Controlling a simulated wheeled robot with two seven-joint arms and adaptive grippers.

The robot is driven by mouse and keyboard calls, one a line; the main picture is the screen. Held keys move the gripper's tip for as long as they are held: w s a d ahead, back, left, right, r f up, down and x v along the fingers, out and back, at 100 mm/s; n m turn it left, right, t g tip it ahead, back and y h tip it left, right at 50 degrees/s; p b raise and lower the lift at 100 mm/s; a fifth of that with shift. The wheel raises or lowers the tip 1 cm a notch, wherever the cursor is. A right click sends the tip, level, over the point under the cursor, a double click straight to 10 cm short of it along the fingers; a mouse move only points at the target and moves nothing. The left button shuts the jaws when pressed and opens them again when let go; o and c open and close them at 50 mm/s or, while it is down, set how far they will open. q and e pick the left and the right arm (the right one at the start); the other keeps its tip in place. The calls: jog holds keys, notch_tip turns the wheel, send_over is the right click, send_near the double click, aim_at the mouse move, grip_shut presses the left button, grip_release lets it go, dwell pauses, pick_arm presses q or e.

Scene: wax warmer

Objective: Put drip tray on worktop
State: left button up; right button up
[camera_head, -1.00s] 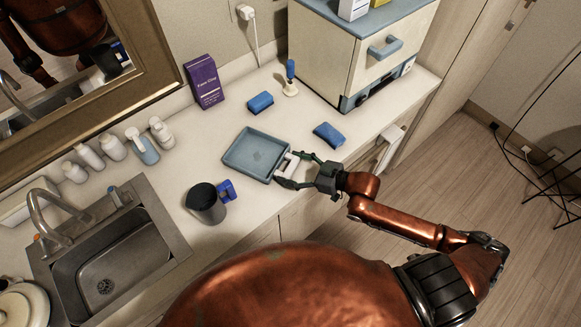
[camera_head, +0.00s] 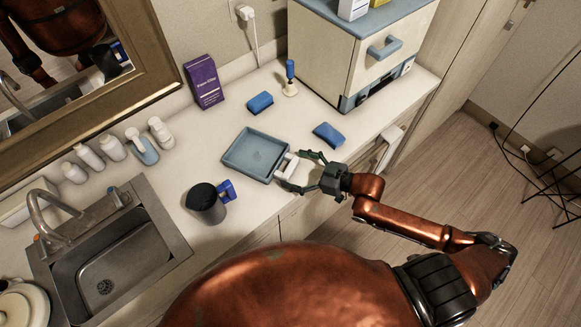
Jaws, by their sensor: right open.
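The drip tray (camera_head: 252,157) is a shallow blue-grey square tray with a white handle (camera_head: 288,167) on its right side. It lies flat on the white worktop (camera_head: 222,128). My right gripper (camera_head: 297,171) is open at the handle, with its green-tipped fingers spread on either side of the handle's outer end. I cannot tell whether a finger touches the handle. My left gripper is not in view.
A dark jug (camera_head: 206,203) with a blue handle stands left of the tray. Blue sponges (camera_head: 328,135) lie behind and right of it. The wax warmer cabinet (camera_head: 362,50) stands at the back right. The sink (camera_head: 110,255) is at the left.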

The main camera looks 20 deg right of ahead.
jog(key=v, duration=1)
jog(key=shift+s+p, duration=0.2)
jog(key=shift+p, duration=0.2)
